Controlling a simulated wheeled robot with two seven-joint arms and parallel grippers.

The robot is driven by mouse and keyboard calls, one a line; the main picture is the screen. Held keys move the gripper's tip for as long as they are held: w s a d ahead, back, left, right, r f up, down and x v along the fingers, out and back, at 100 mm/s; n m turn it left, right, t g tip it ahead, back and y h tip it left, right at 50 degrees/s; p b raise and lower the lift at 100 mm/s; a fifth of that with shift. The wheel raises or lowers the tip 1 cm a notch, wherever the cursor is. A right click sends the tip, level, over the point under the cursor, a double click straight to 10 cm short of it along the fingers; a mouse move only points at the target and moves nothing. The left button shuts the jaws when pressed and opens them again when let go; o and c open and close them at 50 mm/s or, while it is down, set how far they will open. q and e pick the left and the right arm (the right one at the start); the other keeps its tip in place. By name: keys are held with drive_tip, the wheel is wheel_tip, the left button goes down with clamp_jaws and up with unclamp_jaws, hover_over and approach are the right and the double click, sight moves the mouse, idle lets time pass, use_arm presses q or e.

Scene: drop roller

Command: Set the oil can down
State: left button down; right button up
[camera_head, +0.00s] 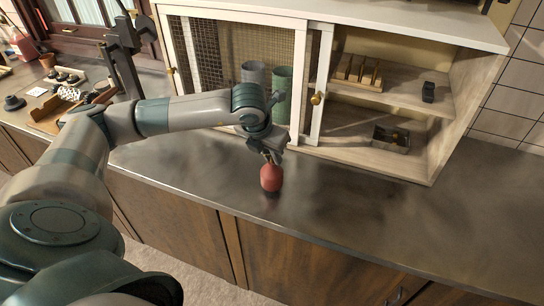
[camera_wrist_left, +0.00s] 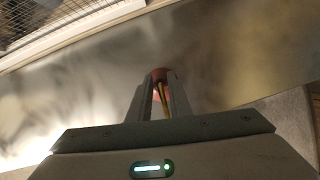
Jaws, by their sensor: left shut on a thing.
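The red oil can (camera_head: 271,178) is in the middle of the head view, upright at the dark metal counter (camera_head: 190,180), in front of the cabinet. My left gripper (camera_head: 268,155) is above it and shut on its narrow top. A dark patch lies right under the can; I cannot tell whether its base touches the counter. In the left wrist view the can (camera_wrist_left: 159,74) shows between and just beyond the two fingers of my left gripper (camera_wrist_left: 160,95), mostly hidden by them. My right gripper is not in view.
A white cabinet (camera_head: 415,35) stands behind, with a mesh door at left and an open shelf bay at right. Green (camera_head: 282,90) and grey (camera_head: 254,75) cylinders stand behind the mesh. The counter to the right is clear. A wooden tray (camera_head: 48,115) lies at far left.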

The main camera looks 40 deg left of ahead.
use_arm(q)
drive_tip(key=shift+f, duration=0.85)
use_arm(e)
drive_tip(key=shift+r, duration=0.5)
use_arm(q)
drive_tip(key=shift+f, duration=0.1)
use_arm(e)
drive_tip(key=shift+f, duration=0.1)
use_arm(q)
drive_tip(key=c, duration=1.6)
unclamp_jaws()
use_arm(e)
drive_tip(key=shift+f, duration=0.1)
